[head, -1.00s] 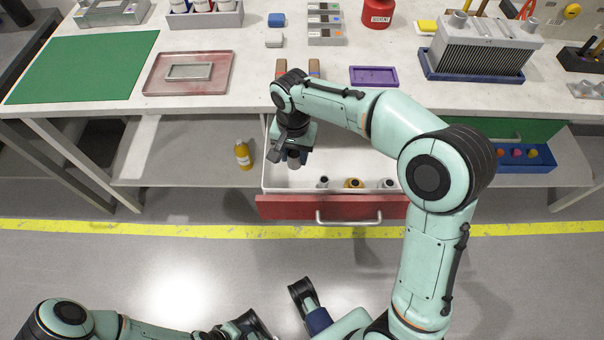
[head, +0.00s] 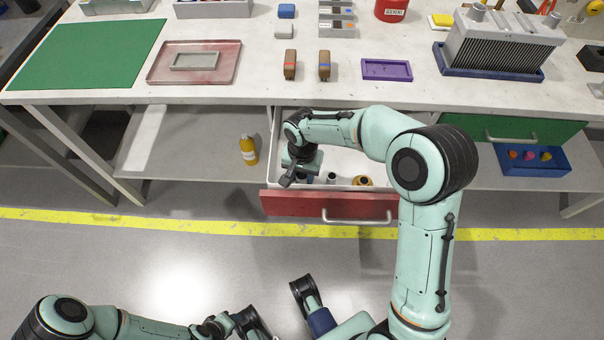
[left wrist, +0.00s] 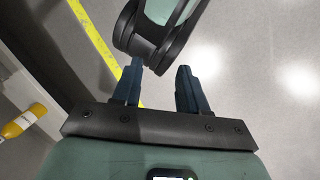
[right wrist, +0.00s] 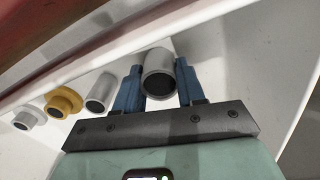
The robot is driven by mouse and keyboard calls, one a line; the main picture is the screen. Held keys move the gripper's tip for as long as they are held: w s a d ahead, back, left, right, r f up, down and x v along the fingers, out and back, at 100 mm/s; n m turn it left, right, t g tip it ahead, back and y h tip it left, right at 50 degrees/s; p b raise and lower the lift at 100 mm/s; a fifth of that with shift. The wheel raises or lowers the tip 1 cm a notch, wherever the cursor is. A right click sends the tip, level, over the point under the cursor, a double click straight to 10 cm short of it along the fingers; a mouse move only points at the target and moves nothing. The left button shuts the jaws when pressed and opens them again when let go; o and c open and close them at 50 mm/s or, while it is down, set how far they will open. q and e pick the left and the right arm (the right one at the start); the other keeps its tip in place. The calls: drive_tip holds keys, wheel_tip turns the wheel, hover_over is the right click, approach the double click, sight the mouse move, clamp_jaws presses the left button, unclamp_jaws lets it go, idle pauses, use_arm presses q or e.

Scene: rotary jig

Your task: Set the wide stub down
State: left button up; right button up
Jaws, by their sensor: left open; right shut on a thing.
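The wide stub (right wrist: 158,78) is a grey open-ended cylinder between the blue fingers of my right gripper (right wrist: 157,88), which is shut on it. In the head view my right gripper (head: 303,178) is in the left part of the open red-fronted drawer (head: 330,205), and my wrist largely hides the stub. I cannot tell whether the stub touches the drawer floor. Beside it stand a narrower grey stub (right wrist: 101,92), a brass flanged piece (right wrist: 63,102) and another grey flanged piece (right wrist: 29,118). My left gripper (left wrist: 160,85) is open and empty, away from the drawer.
The drawer's white wall rises close to the row of pieces. A yellow bottle (head: 248,150) stands on the shelf left of the drawer. Above are two brown blocks (head: 290,65) and a purple tray (head: 386,69) on the bench. A green drawer (head: 515,130) is at the right.

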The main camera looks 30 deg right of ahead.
drive_tip(key=shift+f, duration=0.1)
drive_tip(key=o, duration=0.6)
drive_tip(key=shift+f, duration=0.1)
drive_tip(key=o, duration=0.4)
use_arm(q)
drive_tip(key=shift+w+f, duration=0.1)
drive_tip(key=shift+w, duration=0.05)
use_arm(e)
drive_tip(key=shift+o, duration=0.2)
wheel_tip(320, 180, up, 11)
drive_tip(key=p, duration=0.2)
drive_tip(key=shift+p, duration=0.35)
use_arm(q)
drive_tip(key=s+d+r+g, duration=0.1)
drive_tip(key=s+d+r, duration=0.1)
drive_tip(key=s+r, duration=0.1)
drive_tip(key=shift+s+r+h, duration=0.3)
drive_tip(key=shift+s+r, duration=0.1)
drive_tip(key=shift+s, duration=0.3)
use_arm(e)
drive_tip(key=shift+r, duration=0.75)
use_arm(q)
drive_tip(key=shift+a, duration=0.1)
